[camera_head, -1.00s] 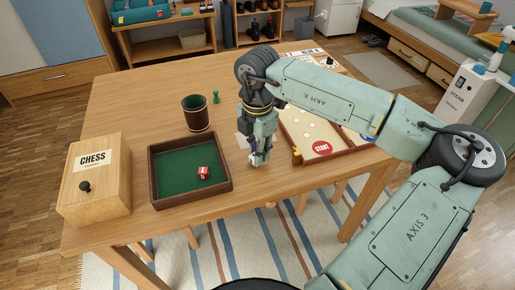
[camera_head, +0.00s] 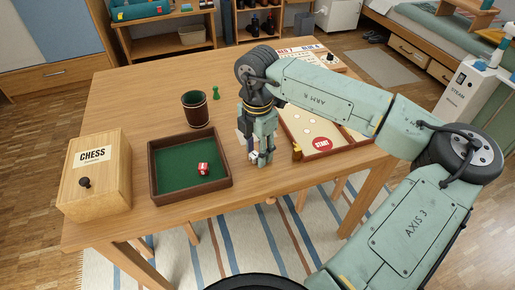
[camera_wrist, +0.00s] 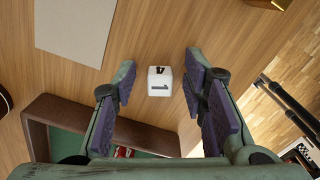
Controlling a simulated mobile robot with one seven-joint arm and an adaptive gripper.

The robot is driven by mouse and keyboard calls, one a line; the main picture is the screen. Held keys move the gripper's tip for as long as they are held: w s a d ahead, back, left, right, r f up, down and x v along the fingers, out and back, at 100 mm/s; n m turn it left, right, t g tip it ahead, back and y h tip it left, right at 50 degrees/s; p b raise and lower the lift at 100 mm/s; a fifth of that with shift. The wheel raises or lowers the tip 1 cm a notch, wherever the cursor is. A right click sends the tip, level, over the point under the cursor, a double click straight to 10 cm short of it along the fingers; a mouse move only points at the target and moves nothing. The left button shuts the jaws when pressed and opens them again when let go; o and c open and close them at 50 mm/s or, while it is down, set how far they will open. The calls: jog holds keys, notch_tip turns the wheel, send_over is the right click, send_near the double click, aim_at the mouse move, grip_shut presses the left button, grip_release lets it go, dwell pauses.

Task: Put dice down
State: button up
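A white die (camera_wrist: 159,82) with dark marks lies on the wooden table between my fingers in the wrist view, with a gap on each side. It shows small at my fingertips in the head view (camera_head: 253,155). My gripper (camera_wrist: 158,72) is open, pointing down low over the table; it is right of the dice tray in the head view (camera_head: 260,157). A red die (camera_head: 203,169) sits in the green-lined tray (camera_head: 152,176); a bit of it shows in the wrist view (camera_wrist: 122,152).
A dark cup (camera_head: 195,110) and a green pawn (camera_head: 216,93) stand behind the tray. The chess box (camera_head: 95,178) is at left. A game board (camera_head: 305,130) lies close right of my gripper, with a yellowish piece (camera_head: 297,152) near its corner. The table's front edge is near.

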notch_tip(320, 180, up, 12)
jog(key=b, duration=0.2)
jog(key=shift+r, duration=0.15)
jog(key=shift+s, duration=0.1)
dwell(0.5)
